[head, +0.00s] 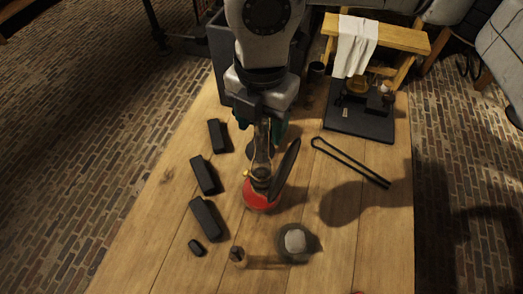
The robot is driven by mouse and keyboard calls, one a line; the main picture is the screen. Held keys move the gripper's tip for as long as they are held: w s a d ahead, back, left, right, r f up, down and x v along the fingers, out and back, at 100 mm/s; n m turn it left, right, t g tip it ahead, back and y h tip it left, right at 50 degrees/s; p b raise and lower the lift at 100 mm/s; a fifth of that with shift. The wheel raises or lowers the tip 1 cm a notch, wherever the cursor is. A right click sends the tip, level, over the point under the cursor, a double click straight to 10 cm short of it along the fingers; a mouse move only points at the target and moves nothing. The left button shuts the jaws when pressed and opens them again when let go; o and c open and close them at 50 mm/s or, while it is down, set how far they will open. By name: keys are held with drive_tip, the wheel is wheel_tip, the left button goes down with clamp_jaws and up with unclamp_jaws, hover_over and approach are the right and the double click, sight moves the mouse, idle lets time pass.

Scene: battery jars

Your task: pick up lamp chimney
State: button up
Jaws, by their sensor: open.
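The lamp chimney (262,150) appears as a clear, narrow glass tube standing upright on a lamp with a red base (259,196). My gripper (262,128) comes down from above, over the upper part of the chimney. Its dark green fingers are apart on either side of the glass. It is open; whether a finger touches the glass cannot be told. The chimney's top is hidden by my gripper.
A tilted black piece (287,168) stands close to the lamp's right side. Black blocks (205,176) line the left. Black tongs (350,163) lie right. A round dish with a pale lump (295,241) sits in front. A towel (355,45) hangs on a wooden rack behind.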

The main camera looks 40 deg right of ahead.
drive_tip(key=shift+c, duration=0.2)
clamp_jaws()
idle(0.4)
